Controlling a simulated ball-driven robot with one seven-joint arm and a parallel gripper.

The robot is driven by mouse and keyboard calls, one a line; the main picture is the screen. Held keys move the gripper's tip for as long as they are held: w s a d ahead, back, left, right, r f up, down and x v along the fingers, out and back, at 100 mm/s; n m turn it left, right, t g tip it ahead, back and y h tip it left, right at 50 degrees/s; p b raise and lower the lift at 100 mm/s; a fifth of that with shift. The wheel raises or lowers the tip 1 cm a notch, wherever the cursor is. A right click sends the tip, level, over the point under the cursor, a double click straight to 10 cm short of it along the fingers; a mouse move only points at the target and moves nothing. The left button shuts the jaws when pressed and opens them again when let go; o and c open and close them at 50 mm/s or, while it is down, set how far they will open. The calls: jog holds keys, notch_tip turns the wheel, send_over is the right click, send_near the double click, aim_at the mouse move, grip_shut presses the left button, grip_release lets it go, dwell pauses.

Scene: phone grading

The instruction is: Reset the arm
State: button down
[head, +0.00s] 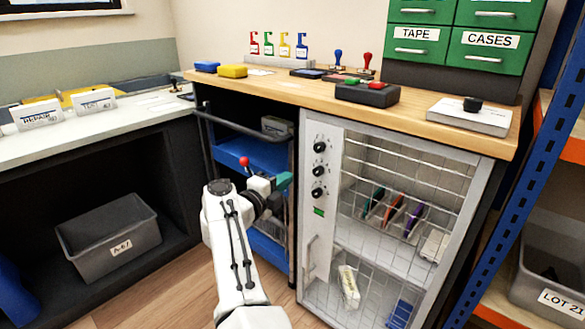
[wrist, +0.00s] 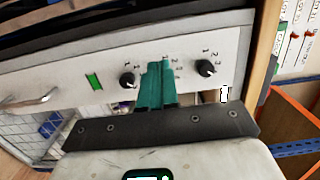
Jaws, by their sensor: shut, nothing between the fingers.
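My gripper (head: 284,181) has green fingers and sits at the end of my white arm, in front of the dark opening left of the cabinet's knob panel in the head view. The gripper (wrist: 157,84) is shut and empty in the wrist view, its fingers together in front of the white panel. The panel carries black knobs (head: 320,147), and one knob (wrist: 206,68) shows right of the fingers in the wrist view. My arm is stretched forward and up from the bottom of the head view.
The wire-front cabinet (head: 400,165) holds several phones in a rack (head: 397,212). Its wooden top (head: 290,92) bears stamps and a black box (head: 366,93). Blue drawers (head: 262,153) stand behind my gripper. A grey bin (head: 108,238) sits at left, an orange shelf (head: 573,150) at right.

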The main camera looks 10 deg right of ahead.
jog(key=p+v, duration=0.2)
jog(key=v, duration=0.4)
jog(key=w+d+n+t+y, duration=0.3)
jog(key=d+n+t+y, duration=0.2)
jog(key=d+n+t, duration=0.3)
jog(key=s+d+f+n+g+y, duration=0.4)
jog(key=s+f+n+y, duration=0.2)
jog(key=s+f+n, duration=0.15)
jog(key=s+d+f+n+g+y, duration=0.3)
jog(key=s+d+f+n+y, duration=0.2)
jog(key=s+f+n, duration=0.3)
jog(key=s+d+f+n+g+h, duration=0.1)
jog(key=s+d+f+g, duration=0.15)
jog(key=s, duration=0.35)
jog(key=s+d+f+n+g, duration=0.1)
jog(key=s+f+g, duration=0.1)
jog(key=s+f, duration=0.35)
jog(key=s+d+f+n+g+h, duration=0.1)
jog(key=s+d+f+g, duration=0.15)
jog(key=s, duration=0.55)
jog(key=s+d+g+h, duration=0.25)
jog(key=s+g, duration=0.35)
jog(key=s, duration=1.3)
notch_tip(320, 180, up, 28)
jog(key=s+p, duration=0.1)
jog(key=p, duration=2.6)
jog(key=shift+d+m+g, duration=0.3)
jog(key=shift+m, duration=0.05)
